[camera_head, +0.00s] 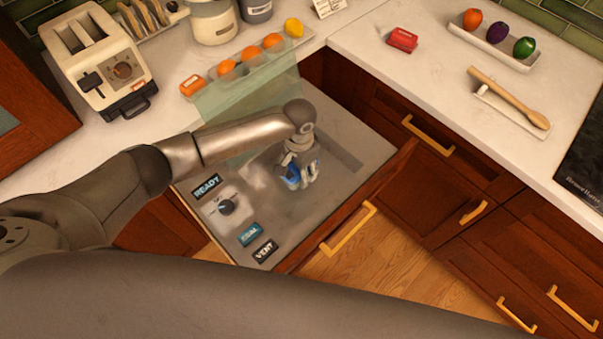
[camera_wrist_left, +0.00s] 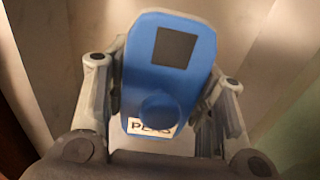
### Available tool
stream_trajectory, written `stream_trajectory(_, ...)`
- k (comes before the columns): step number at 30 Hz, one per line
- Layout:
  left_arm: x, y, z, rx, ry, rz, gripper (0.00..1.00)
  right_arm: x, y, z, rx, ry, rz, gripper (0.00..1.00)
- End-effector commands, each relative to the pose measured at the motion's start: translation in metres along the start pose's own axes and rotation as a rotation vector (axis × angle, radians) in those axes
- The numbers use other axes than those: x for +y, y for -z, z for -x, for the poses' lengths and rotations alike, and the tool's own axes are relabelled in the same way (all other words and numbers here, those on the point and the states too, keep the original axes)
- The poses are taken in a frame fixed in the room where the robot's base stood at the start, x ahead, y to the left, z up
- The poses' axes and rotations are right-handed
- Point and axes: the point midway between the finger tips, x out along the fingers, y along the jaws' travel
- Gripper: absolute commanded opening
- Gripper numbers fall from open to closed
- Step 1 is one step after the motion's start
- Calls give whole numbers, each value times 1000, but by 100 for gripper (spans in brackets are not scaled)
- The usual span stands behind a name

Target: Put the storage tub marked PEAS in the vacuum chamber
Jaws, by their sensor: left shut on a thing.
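My left gripper (camera_head: 303,172) is shut on the blue storage tub (camera_head: 291,176), inside or just over the recess of the open vacuum chamber drawer (camera_head: 335,152). In the left wrist view the tub (camera_wrist_left: 190,75) sits between both fingers, with a dark square on its top, a round knob and a white label (camera_wrist_left: 150,127) reading "PEAS", partly covered. I cannot tell whether the tub touches the chamber floor. A clear greenish lid (camera_head: 240,105) stands raised at the chamber's back. My right gripper is not in view.
The chamber's panel has a READY display (camera_head: 207,186), a knob (camera_head: 226,206), and SEAL (camera_head: 250,235) and VENT (camera_head: 265,251) buttons. A toaster (camera_head: 103,62) and a tray of oranges (camera_head: 292,47) stand on the counter. A red block (camera_head: 402,40) and a wooden spoon (camera_head: 510,98) lie right.

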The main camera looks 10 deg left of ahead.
Motion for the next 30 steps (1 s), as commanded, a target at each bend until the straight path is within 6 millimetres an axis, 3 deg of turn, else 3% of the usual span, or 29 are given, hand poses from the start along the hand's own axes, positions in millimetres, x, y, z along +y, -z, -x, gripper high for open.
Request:
stream_trajectory(6,0,9,-9,1,2,0,18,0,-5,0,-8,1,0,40)
stream_trajectory(12,0,8,-36,0,1,0,18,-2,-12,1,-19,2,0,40)
stream_trajectory(24,0,8,-42,1,1,0,18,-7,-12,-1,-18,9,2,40)
stream_trajectory(25,0,7,-42,0,1,0,52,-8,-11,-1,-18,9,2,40)
stream_trajectory(30,0,7,-42,0,1,0,71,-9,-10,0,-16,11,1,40)
